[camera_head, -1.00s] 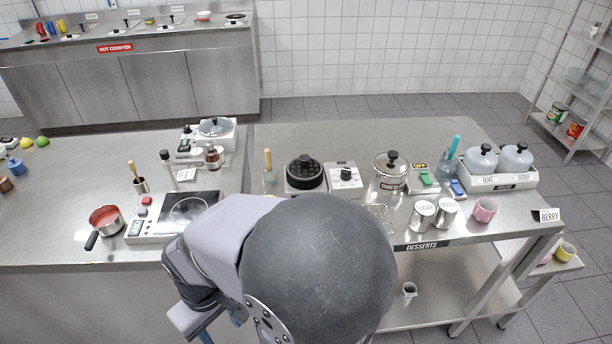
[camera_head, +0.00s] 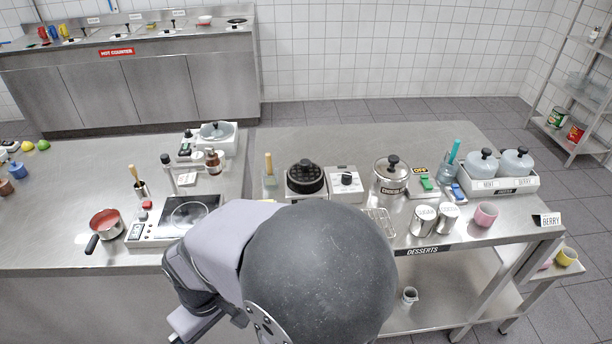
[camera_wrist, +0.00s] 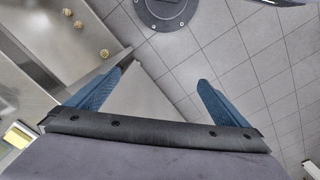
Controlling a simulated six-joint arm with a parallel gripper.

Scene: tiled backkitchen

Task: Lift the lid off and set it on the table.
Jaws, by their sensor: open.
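A steel pot with a dark-knobbed lid (camera_head: 393,163) stands on the right table (camera_head: 330,139); the lid sits on the pot (camera_head: 390,184). Two grey lidded containers stand at the table's right end, the MINT one (camera_head: 481,163) and the BERRY one (camera_head: 516,161), each with a black knob. A glass lid (camera_head: 215,130) lies on a white appliance at the left table's back. My arm hides part of the table front in the head view.
A black round-topped appliance (camera_head: 306,176), a dial box (camera_head: 347,182), two steel canisters (camera_head: 423,219) and a pink cup (camera_head: 486,214) crowd the right table. The BERRY sign (camera_head: 549,220) stands at its right corner. Bare steel shows along the back edge.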

